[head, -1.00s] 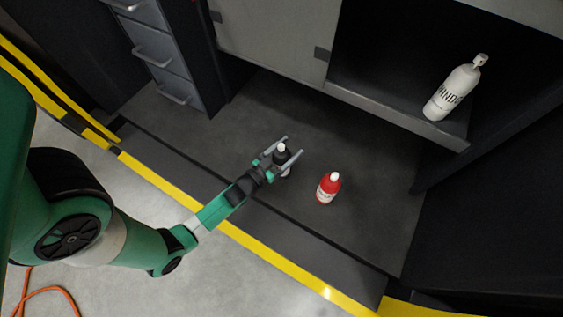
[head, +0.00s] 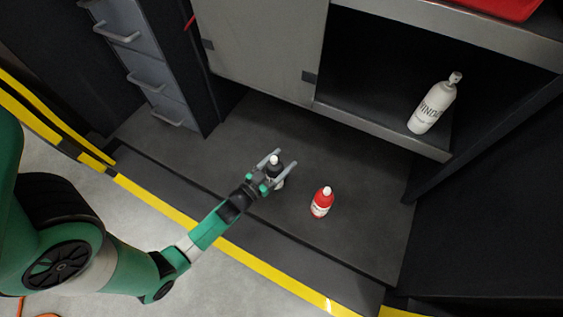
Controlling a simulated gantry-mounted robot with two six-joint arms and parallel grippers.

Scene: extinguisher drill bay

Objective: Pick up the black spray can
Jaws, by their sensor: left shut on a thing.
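The black spray can (head: 274,169), with a white cap and a pale lower part, is on the dark floor of the bay, upright or nearly so. My left gripper (head: 286,158) reaches it from the lower left, with one grey finger on each side of the can. It is shut on the can. The fingers and gripper body hide part of the can. I cannot tell whether its base touches the floor. My right gripper is not in view.
A red bottle (head: 321,206) with a white cap stands close by on the right. A white bottle (head: 432,105) stands on the shelf (head: 385,123) at upper right. Grey drawers (head: 150,70) stand at left. A yellow-striped step edge (head: 250,262) runs in front.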

